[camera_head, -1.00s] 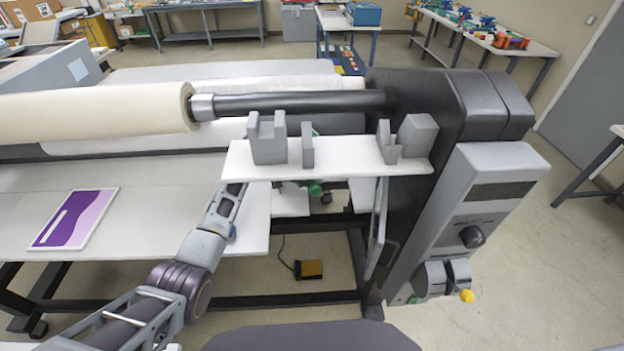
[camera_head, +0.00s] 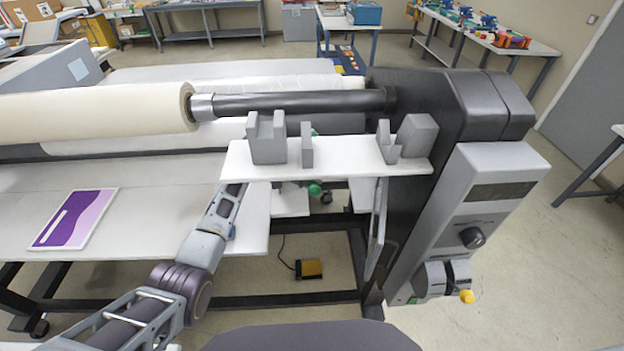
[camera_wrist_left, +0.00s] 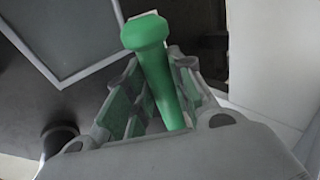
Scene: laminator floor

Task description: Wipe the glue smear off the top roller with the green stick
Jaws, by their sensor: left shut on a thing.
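My left gripper (camera_wrist_left: 158,80) is shut on the green stick (camera_wrist_left: 153,62), whose rounded knob end points toward the wrist camera. In the head view, the left arm reaches up under the white shelf, which hides most of the gripper. A green knob (camera_head: 314,188) shows just below the shelf, and a small green bit shows above it. A dark roller or shaft (camera_head: 290,102) runs behind the shelf, with a pale roller behind it. I cannot tell which is the top roller. No glue smear is visible. My right gripper is not in view.
The white shelf (camera_head: 340,171) carries grey holder blocks (camera_head: 267,138). The black machine end housing (camera_head: 420,125) and grey control panel (camera_head: 470,215) stand at right. A cream roll (camera_head: 95,112) lies at left. A purple sheet (camera_head: 75,219) lies on the table. A yellow pedal (camera_head: 310,269) is on the floor.

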